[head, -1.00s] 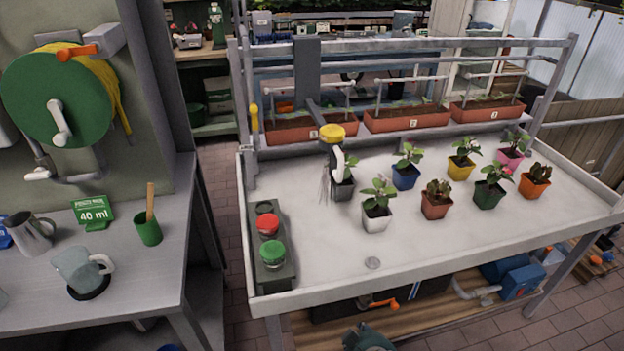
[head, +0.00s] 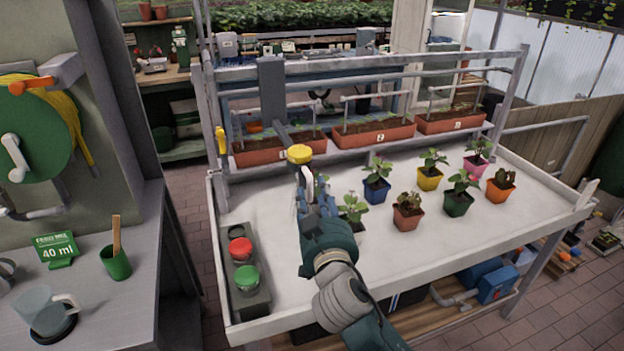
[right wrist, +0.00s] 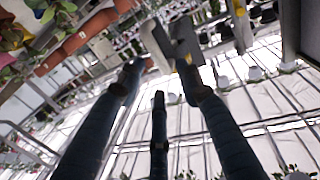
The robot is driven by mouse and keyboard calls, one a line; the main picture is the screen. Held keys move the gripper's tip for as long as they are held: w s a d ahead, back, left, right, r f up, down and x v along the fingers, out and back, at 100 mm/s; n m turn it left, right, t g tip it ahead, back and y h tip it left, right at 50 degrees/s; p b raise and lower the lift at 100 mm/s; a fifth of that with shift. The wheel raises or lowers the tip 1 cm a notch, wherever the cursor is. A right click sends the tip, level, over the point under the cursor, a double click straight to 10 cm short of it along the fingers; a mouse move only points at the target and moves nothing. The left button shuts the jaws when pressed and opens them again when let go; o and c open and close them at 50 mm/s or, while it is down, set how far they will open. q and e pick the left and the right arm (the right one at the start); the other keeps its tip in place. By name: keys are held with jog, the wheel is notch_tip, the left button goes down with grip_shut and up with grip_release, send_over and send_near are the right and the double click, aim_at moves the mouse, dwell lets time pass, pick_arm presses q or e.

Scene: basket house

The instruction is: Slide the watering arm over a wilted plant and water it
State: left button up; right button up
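The watering arm (head: 299,154) hangs from the rail over the left part of the white table (head: 300,285), with a yellow cap and a pale handle below. My right gripper (head: 315,185) is at that handle. In the right wrist view its fingers (right wrist: 160,70) are spread, with a pale grey part (right wrist: 172,45) at the tips; contact is unclear. A dark-potted plant is hidden by the gripper, and a white-potted plant (head: 352,208) is partly hidden. The plants in the red-brown pot (head: 407,223) and orange pot (head: 500,192) look brownish and low. My left gripper is out of view.
Blue (head: 376,193), yellow (head: 429,182), pink (head: 475,168) and green (head: 458,204) pots stand on the table. A box with a red button (head: 240,250) and a green button (head: 246,278) sits at its left edge. Troughs (head: 374,137) line the back.

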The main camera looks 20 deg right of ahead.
aim_at(312, 185)
jog(key=w, duration=0.4)
jog(key=shift+w+d+p, duration=0.1)
jog(key=shift+d+p, duration=0.2)
jog(key=shift+p, duration=0.1)
jog(key=shift+w+d, duration=0.1)
jog(key=shift+w, duration=0.3)
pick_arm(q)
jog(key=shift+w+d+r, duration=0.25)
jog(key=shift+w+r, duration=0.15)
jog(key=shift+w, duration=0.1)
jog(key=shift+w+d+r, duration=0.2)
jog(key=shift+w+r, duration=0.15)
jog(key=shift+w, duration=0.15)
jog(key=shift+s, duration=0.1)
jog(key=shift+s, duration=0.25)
pick_arm(e)
grip_shut()
